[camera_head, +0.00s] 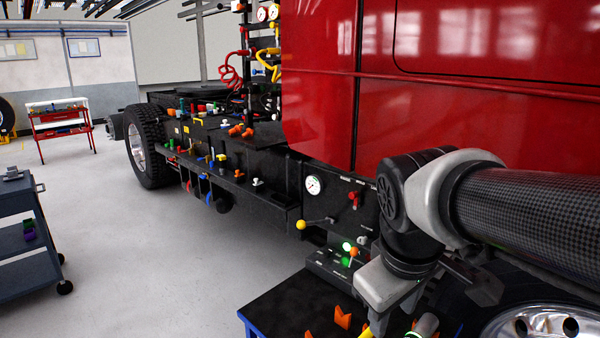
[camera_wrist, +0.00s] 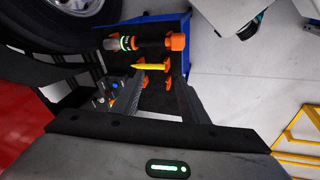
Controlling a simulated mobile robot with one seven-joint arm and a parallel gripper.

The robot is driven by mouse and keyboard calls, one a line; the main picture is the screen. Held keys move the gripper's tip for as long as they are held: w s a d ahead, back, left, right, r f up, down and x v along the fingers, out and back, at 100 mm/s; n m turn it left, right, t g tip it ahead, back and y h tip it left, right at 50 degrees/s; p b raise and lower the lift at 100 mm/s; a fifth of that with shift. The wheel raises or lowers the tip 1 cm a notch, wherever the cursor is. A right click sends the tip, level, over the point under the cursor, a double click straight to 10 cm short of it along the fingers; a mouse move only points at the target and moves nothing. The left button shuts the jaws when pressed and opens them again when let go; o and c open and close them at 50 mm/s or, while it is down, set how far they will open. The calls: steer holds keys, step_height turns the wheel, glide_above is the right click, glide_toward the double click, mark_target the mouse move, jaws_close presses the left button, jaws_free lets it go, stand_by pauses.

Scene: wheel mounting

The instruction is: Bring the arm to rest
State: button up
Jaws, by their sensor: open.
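My arm reaches in from the right in the head view, with its grey wrist (camera_head: 385,285) bent down over a blue-edged stand with a black top (camera_head: 290,310). Beyond the fingertips lies the black stand top (camera_wrist: 152,22). On it are a tool with a green lit ring (camera_wrist: 124,43) and a yellow pointed piece (camera_wrist: 150,67), both at orange holders (camera_wrist: 167,78). The tool appears apart from the fingers.
A red truck cab (camera_head: 460,110) stands close behind my arm, with a wheel (camera_head: 545,325) at lower right. The black side panel (camera_head: 335,190) carries knobs and a gauge. A dark cart (camera_head: 25,235) stands left. The grey floor (camera_head: 160,270) between is clear. A yellow frame (camera_wrist: 300,140) lies right.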

steer(key=s+m+t+y, duration=0.1)
steer(key=s+m+t, duration=0.1)
steer(key=s+m, duration=0.4)
step_height(320, 180, up, 16)
steer(key=p, duration=1.5)
steer(key=shift+w+f, duration=0.2)
steer(key=shift+f, duration=0.05)
